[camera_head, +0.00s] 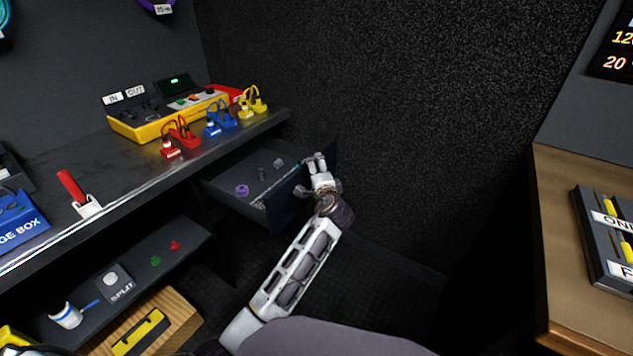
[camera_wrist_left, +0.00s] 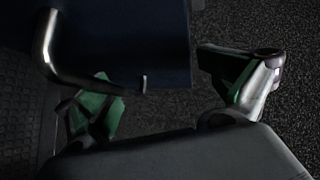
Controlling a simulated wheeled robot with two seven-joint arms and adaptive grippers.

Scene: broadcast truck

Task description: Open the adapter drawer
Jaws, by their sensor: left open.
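The adapter drawer (camera_head: 233,208) under the counter's far end is pulled out, and its inside shows from above. A purple ring (camera_head: 242,190) and several small grey pieces lie in it. My left gripper (camera_head: 316,164) is at the drawer's dark blue front. In the left wrist view the drawer front (camera_wrist_left: 150,35) is at the top, with a bent metal handle (camera_wrist_left: 75,77) on it. My left gripper (camera_wrist_left: 168,92) is open there, its green-padded fingers spread. The handle's bar reaches between them, near the left finger; touching or not, I cannot tell. My right gripper is not in view.
A yellow device (camera_head: 160,122) and red, blue and yellow plugs stand on the counter (camera_head: 120,185) above the drawer. A lower shelf (camera_head: 185,232) holds small items. A wooden desk (camera_head: 570,270) is at right. Dark floor lies open between.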

